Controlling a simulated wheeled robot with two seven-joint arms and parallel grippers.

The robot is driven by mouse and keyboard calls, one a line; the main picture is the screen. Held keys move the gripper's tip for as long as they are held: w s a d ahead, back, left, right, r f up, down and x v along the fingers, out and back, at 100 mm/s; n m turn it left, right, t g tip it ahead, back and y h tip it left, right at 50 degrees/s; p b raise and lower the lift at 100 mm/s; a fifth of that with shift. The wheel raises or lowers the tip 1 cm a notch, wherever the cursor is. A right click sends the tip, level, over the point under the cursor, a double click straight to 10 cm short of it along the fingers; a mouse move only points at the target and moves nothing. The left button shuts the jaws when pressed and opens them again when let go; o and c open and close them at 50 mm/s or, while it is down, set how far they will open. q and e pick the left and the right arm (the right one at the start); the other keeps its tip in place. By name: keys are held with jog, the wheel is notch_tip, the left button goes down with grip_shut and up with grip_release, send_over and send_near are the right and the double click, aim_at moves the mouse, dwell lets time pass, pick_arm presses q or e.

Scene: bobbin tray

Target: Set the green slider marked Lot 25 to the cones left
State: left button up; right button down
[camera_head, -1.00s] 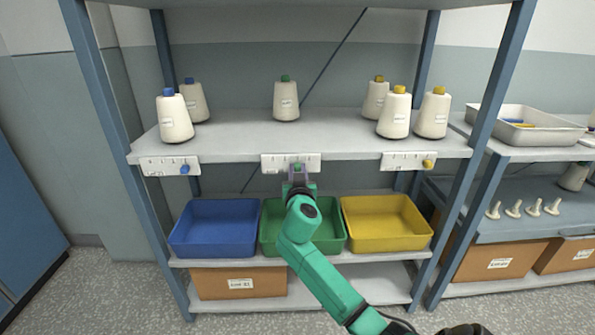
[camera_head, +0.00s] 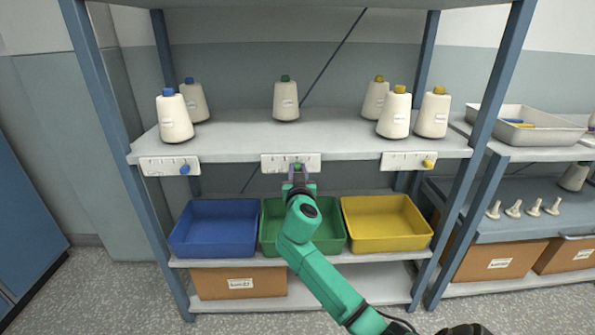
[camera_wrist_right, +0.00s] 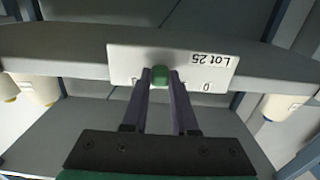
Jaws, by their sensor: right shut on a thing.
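The white scale plate (camera_head: 272,163) is on the front edge of the upper shelf, at the middle. My right gripper (camera_head: 298,170) is in front of it, coming from below. In the right wrist view the plate (camera_wrist_right: 120,62) appears upside down and reads Lot 25, with a 0 near its right end. The green slider (camera_wrist_right: 160,72) is between the fingertips of my right gripper (camera_wrist_right: 163,78), which is shut on it, around the plate's middle. One cone with a green top (camera_head: 286,101) stands on the shelf above the plate. My left gripper is not in view.
Two blue-topped cones (camera_head: 174,118) stand at left and three yellow-topped cones (camera_head: 395,115) at right. Plates with a blue slider (camera_head: 184,169) and a yellow slider (camera_head: 428,163) flank the middle one. Blue, green and yellow bins (camera_head: 215,228) stand below.

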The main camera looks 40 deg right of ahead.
aim_at(285, 164)
jog(key=shift+f, duration=0.1)
jog(key=shift+w+a+f+b, duration=0.1)
jog(key=shift+w+a+b, duration=0.1)
jog(key=shift+b, duration=0.1)
jog(key=shift+w+a+b, duration=0.7)
jog(key=shift+a, duration=0.25)
jog(key=shift+w+a, duration=0.2)
jog(key=shift+a, duration=0.1)
jog(key=c, duration=0.7)
grip_release()
jog(key=shift+s, duration=0.1)
